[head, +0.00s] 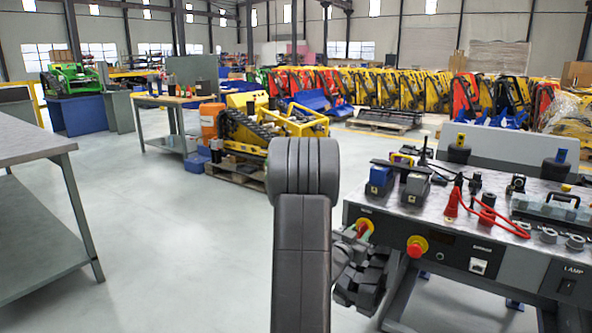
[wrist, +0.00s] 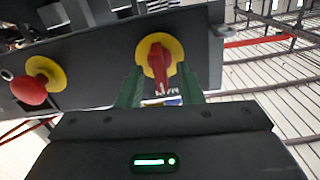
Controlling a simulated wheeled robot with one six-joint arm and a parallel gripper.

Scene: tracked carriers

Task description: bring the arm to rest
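My gripper (wrist: 161,72) is open. Its two green fingers stand apart on either side of a red rotary switch handle (wrist: 160,62) on a round yellow plate, with a visible gap to the handle on each side. The handle points toward my gripper's body in the wrist view. In the head view the same switch (head: 364,226) is at the left end of the bench's front panel, with my dark wrist just below it. My arm reaches forward and hides part of the floor and the bench's left side.
A red mushroom button (head: 416,247) on a yellow ring is right of the switch; it shows in the wrist view too (wrist: 30,90). The bench top (head: 462,204) carries battery packs, red cables and a grey case. A grey table (head: 30,140) stands left. Floor (head: 180,240) between is clear.

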